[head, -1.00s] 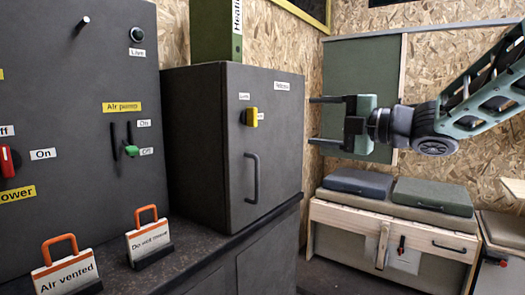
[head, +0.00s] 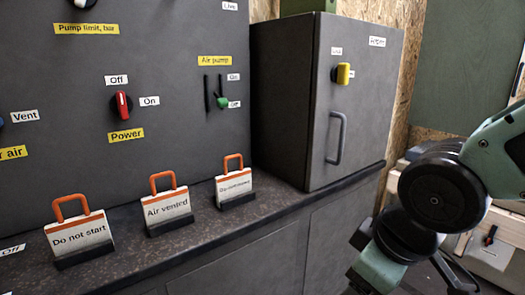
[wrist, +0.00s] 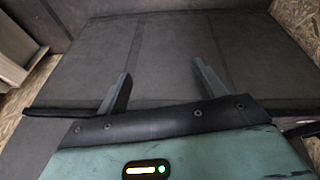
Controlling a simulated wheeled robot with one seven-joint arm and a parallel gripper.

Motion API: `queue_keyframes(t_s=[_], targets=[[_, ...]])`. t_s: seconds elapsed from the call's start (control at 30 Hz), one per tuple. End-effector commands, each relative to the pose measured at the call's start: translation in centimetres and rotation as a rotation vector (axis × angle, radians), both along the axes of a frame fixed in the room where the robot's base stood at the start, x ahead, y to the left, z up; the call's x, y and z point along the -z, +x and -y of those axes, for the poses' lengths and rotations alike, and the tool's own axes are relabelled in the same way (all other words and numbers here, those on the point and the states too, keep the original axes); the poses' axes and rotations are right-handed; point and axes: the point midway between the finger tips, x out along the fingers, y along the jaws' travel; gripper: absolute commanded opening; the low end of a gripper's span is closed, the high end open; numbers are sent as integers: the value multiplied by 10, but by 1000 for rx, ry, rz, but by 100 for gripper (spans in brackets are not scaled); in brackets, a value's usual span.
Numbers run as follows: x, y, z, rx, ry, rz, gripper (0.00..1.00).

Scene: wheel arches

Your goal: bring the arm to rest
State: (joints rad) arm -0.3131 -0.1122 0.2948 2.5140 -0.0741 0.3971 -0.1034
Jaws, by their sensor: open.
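My arm (head: 445,190) is folded at the right of the head view, in front of the corner beside the dark cabinet. In that view its lower end runs down toward the bottom edge, and the fingertips cannot be made out. In the wrist view my gripper (wrist: 160,85) has its two dark fingers well apart with nothing between them. Beyond the fingers is a dark grey panelled surface (wrist: 165,55); I cannot tell how far off it is.
A dark worktop (head: 190,240) carries several tags, among them "Air vented" (head: 167,208). Behind them is a control panel (head: 60,90) with a red power knob (head: 121,104). A dark cabinet (head: 350,110) with a yellow knob stands left of my arm.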

Motion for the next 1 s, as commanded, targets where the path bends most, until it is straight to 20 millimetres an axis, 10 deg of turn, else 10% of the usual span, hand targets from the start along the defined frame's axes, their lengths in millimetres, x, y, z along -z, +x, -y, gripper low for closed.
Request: queue_keyframes(t_s=[0.23,1.0], targets=[[25,-104,-7,97,-83,-340,69],[-175,-97,-6,101,-75,-324,69]])
